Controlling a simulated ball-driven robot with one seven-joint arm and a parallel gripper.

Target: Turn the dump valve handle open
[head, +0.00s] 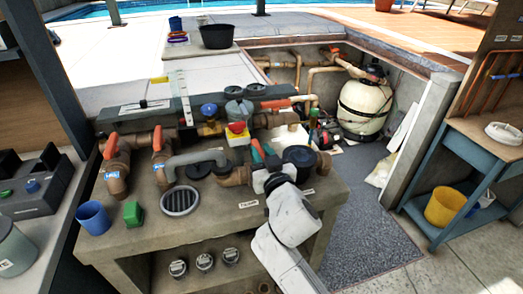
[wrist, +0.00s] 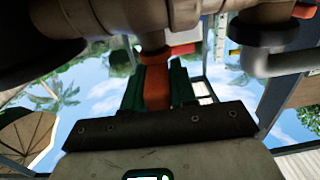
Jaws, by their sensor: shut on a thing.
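The dump valve handle (wrist: 156,88) is an orange-red lever hanging from a brown pipe fitting in the wrist view. My gripper (wrist: 155,72) has its two dark green fingers on either side of the lever, shut on it. In the head view the red handle (head: 257,150) stands up from the brown pipework near the bench's front right. My gripper (head: 265,152) is there too, partly hidden by my white wrist. A small label (head: 248,203) lies on the bench in front; its text is too small to read surely.
Other orange-handled valves (head: 110,146) stand at the left of the bench. A cream tank (head: 364,105) stands in the pit; the grey mat (head: 375,240) on the right is clear.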

